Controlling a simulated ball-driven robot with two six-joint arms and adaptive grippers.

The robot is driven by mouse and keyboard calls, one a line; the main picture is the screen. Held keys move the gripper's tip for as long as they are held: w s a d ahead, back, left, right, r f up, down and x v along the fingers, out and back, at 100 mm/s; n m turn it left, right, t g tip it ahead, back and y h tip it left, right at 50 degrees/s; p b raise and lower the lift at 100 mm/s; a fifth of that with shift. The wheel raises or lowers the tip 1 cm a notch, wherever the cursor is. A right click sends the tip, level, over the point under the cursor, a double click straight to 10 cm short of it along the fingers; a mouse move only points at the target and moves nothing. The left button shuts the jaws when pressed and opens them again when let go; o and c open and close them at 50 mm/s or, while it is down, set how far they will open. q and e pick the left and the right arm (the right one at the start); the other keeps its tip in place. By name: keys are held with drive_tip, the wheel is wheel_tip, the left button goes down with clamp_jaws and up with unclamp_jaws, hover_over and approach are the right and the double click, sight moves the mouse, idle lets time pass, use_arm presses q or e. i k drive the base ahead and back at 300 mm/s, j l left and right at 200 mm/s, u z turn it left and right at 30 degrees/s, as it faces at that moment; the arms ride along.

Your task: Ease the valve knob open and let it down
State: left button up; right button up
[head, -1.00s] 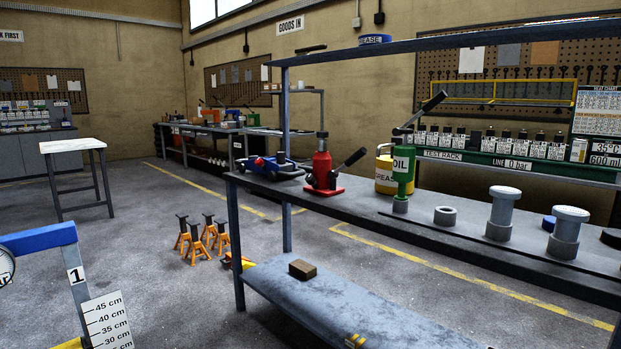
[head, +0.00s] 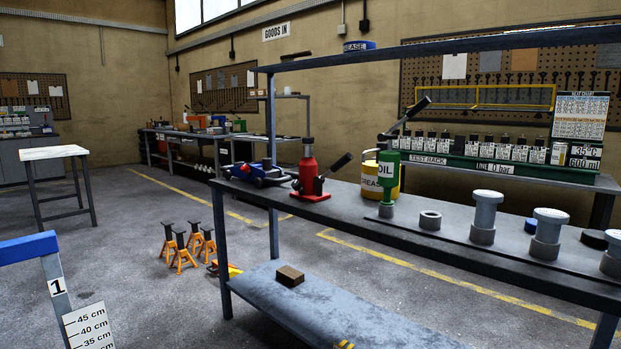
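No valve knob can be made out. A small blue trolley jack (head: 258,174) sits on the left end of the long grey bench (head: 400,222). A red bottle jack (head: 308,172) with a black handle pointing up to the right stands beside it. At the lower left is part of a frame with a blue top beam (head: 28,248) and a plate marked 1 (head: 56,287). A white centimetre scale (head: 88,328) stands by it, cut off by the bottom edge. Neither of my grippers is in view.
Orange axle stands (head: 182,252) are on the floor. Open floor lies between the frame and bench.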

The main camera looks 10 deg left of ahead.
sight(296, 185)
drive_tip(key=i+l+u, duration=0.1)
drive_tip(key=i+u, duration=0.15)
drive_tip(key=i, duration=1)
